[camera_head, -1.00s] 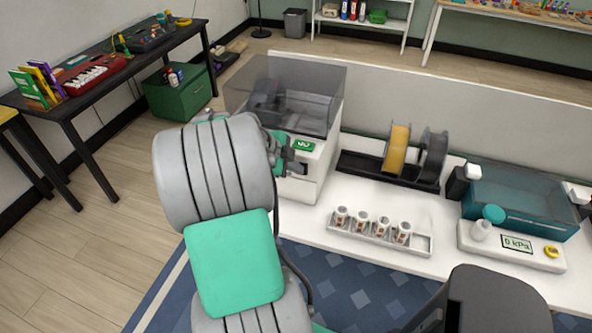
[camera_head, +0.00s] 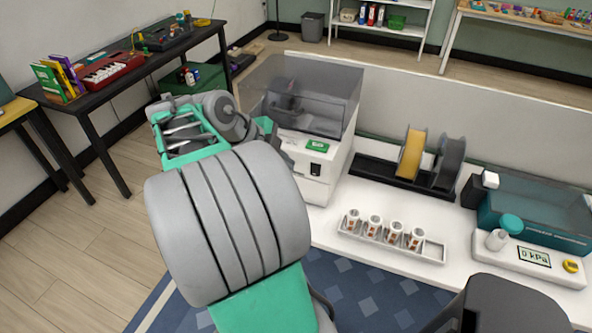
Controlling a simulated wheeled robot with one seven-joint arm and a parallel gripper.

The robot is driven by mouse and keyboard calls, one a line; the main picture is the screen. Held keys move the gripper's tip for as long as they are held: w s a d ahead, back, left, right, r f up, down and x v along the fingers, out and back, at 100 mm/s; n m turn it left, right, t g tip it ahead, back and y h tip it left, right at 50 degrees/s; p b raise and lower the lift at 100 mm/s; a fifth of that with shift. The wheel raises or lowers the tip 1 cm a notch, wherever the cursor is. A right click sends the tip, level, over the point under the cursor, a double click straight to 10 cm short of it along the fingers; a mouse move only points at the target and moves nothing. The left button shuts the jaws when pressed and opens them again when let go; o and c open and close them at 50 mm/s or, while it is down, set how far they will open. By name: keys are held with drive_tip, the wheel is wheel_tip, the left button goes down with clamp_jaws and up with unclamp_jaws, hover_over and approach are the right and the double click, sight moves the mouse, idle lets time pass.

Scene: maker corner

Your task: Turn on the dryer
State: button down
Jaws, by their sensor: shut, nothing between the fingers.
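A white machine (camera_head: 322,182) with a smoked clear lid (camera_head: 310,95) stands at the left end of the white bench. Its front has a lit green display (camera_head: 317,146) and a black switch (camera_head: 315,169). A teal box (camera_head: 535,210) with a clear lid stands at the right. No readable label tells me which one is the dryer. My gripper (camera_head: 281,152) is shut and empty, just left of the white machine's front. My arm hides part of it, and I cannot tell whether it touches the machine. The switch's position is too small to read.
A rack (camera_head: 378,180) with a yellow spool (camera_head: 412,155) and a dark spool (camera_head: 449,163) stands mid-bench. A tray (camera_head: 433,250) of several small cups lies in front. A gauge unit (camera_head: 555,272) reading 0 kPa is at the right. A black table (camera_head: 105,88) stands left.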

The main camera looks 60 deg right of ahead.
drive_tip(key=shift+w+a+r, duration=0.15)
drive_tip(key=shift+r, duration=0.15)
drive_tip(key=f+b, duration=0.1)
drive_tip(key=b, duration=0.2)
drive_tip(key=shift+a+f+b, duration=0.15)
drive_tip(key=shift+f+b, duration=0.15)
drive_tip(key=shift+b, duration=0.1)
drive_tip(key=shift+f, duration=0.1)
